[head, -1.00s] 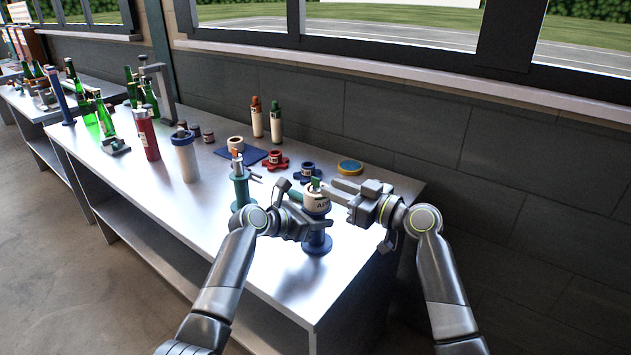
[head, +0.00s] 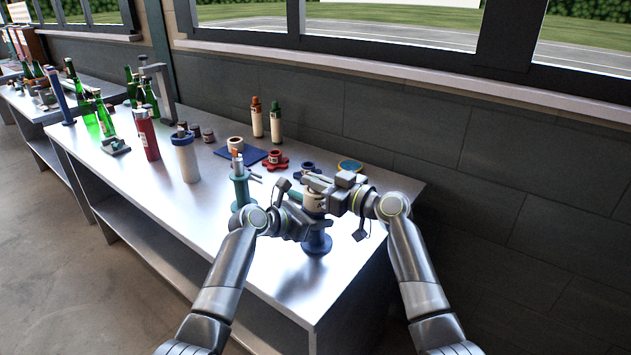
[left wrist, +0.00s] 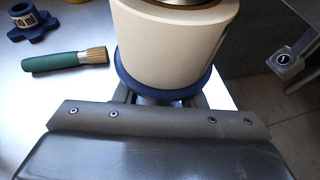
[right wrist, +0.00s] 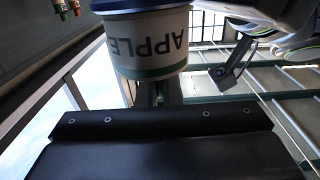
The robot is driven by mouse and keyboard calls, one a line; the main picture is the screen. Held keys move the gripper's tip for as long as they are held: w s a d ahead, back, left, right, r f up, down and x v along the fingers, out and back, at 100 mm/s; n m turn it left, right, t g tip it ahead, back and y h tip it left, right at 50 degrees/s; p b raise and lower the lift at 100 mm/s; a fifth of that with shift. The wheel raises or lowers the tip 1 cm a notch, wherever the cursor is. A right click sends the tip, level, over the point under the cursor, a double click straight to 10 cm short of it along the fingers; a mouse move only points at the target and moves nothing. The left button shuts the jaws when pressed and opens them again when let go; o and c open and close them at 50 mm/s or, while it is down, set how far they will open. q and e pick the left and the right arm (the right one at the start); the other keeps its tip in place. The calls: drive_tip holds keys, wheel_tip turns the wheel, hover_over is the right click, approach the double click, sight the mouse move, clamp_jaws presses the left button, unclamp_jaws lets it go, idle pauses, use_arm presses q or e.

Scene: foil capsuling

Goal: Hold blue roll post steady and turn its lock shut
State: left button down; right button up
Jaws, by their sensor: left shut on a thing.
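The blue roll post (head: 317,243) stands near the front right edge of the table, its blue foot flat on the top. It carries a cream roll (head: 314,203), labelled APPLE in the right wrist view (right wrist: 150,45). My left gripper (head: 305,229) is shut on the post just under the roll's blue flange (left wrist: 165,94). My right gripper (head: 313,184) is at the top of the post, above the roll. It covers the lock there, so I cannot see the lock or whether these jaws are open or shut.
A green-handled brush (left wrist: 65,62) lies beside the post. A teal post (head: 241,189) stands to the left. The table's right front corner is clear.

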drive_tip(key=shift+f+n+g+y, duration=0.1)
drive_tip(key=shift+n+g+y, duration=0.2)
drive_tip(key=shift+g, duration=0.1)
clamp_jaws()
drive_tip(key=shift+n+g+y, duration=0.3)
drive_tip(key=shift+n+g, duration=0.2)
drive_tip(key=shift+g, duration=0.2)
drive_tip(key=shift+w+n+g+y, duration=0.1)
drive_tip(key=shift+n+g+y, duration=0.8)
drive_tip(key=shift+n+g, duration=1.15)
drive_tip(key=shift+f+n+g+y, duration=0.1)
drive_tip(key=shift+n+g+y, duration=0.2)
drive_tip(key=shift+g, duration=1.05)
drive_tip(key=o, duration=0.6)
unclamp_jaws()
drive_tip(key=shift+c, duration=0.2)
drive_tip(key=shift+d, duration=0.1)
drive_tip(key=s+d, duration=0.1)
drive_tip(key=d, duration=1)
drive_tip(key=shift+s+d, duration=0.25)
drive_tip(key=shift+d, duration=0.15)
